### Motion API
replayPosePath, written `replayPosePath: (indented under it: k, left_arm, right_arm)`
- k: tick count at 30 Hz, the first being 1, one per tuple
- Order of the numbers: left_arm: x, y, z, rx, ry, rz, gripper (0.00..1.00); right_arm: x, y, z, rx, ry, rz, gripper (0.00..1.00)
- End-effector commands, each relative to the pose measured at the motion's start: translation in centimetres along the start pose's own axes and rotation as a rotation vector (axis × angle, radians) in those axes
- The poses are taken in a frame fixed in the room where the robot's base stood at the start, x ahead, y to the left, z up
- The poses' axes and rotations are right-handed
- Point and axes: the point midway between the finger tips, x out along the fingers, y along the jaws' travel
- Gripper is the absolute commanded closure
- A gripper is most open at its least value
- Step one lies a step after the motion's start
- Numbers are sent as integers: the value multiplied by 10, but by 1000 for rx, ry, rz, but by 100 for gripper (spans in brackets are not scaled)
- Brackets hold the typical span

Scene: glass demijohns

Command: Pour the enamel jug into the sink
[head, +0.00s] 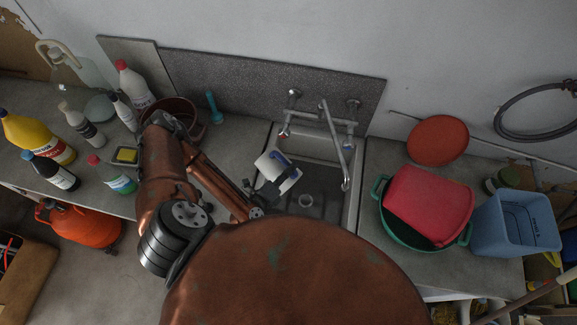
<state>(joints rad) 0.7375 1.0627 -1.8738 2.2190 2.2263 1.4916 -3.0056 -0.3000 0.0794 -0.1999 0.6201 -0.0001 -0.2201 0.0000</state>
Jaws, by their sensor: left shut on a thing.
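The enamel jug (268,165), white with blue, is over the left part of the sink (332,207) and looks tilted. My left gripper (268,190) is at the jug's near side and shut on it; my arm hides part of the grip. The jug's inside, and any liquid, cannot be made out. The sink is a grey basin with a round drain in its floor. My right gripper is not in view.
A wall tap (337,140) reaches over the sink's right half. Bottles and a brown pot (187,111) crowd the left counter. A green tub (440,243) with a red item and a blue bin (518,225) stand right.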

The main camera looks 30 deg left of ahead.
Motion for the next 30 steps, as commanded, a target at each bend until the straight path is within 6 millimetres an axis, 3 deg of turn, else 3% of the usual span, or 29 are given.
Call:
replayPosePath:
  k: [13, 30]
  left_arm:
    - [0, -5, -19, 102, -18, -4, 100]
    - [-1, -6, -19, 136, -28, -6, 100]
  right_arm:
    - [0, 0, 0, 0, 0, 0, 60]
    - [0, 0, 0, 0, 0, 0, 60]
